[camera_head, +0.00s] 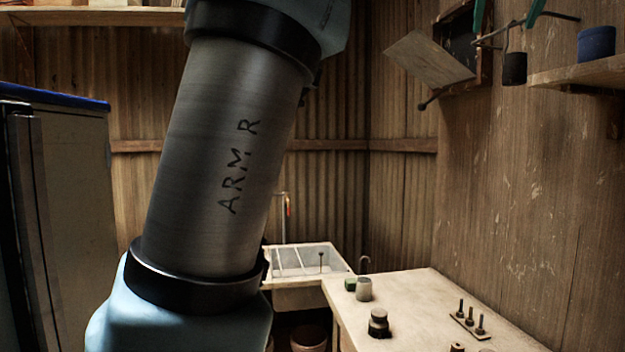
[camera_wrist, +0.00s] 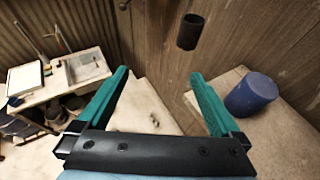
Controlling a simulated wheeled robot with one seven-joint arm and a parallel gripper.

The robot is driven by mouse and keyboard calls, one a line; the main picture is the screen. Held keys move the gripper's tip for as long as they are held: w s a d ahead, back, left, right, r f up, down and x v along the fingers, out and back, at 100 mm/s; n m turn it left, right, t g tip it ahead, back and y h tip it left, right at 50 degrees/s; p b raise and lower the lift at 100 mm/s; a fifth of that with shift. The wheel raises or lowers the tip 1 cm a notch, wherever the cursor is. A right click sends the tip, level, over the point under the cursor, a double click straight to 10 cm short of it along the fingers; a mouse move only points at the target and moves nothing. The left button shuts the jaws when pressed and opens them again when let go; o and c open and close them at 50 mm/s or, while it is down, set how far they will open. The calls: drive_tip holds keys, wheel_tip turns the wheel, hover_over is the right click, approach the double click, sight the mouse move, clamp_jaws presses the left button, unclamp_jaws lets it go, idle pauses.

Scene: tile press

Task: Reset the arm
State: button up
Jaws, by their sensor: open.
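My gripper (camera_wrist: 159,74) is open in the wrist view, its two teal fingers wide apart with nothing between them. The finger ends also show at the top edge of the head view (camera_head: 502,28), high up near the right wall. My arm (camera_head: 225,150) fills the left-centre of the head view and hides part of the back wall and sink area. A dark cup (camera_head: 514,68) hangs by the wall just below the fingers in the head view; it shows beyond them in the wrist view (camera_wrist: 190,32).
A blue cup (camera_head: 597,43) stands on a wall shelf (camera_head: 585,74), close to the right finger in the wrist view (camera_wrist: 251,95). A tilted board (camera_head: 430,60) juts from the wall. Below are a worktop (camera_head: 415,310) with small items and a sink (camera_head: 305,262). A cabinet (camera_head: 75,200) stands left.

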drive_tip(key=w+a+f+n+g+y, duration=0.15)
drive_tip(key=w+a+f+n, duration=0.4)
drive_tip(key=f, duration=0.65)
drive_tip(key=w+a+f+n+g+y, duration=0.1)
drive_tip(key=w+a+f+n+g, duration=0.1)
drive_tip(key=a+f+n, duration=0.75)
drive_tip(key=w+a+f+n+g+y, duration=0.2)
drive_tip(key=w+a+f+n, duration=0.3)
drive_tip(key=f, duration=0.9)
drive_tip(key=s+a+f+n+g, duration=0.5)
drive_tip(key=s+a+f+n, duration=1.3)
drive_tip(key=a+f, duration=0.3)
drive_tip(key=shift+s+a+f+n, duration=0.4)
drive_tip(key=shift+f+n, duration=0.3)
drive_tip(key=shift+f, duration=0.2)
drive_tip(key=shift+w, duration=0.1)
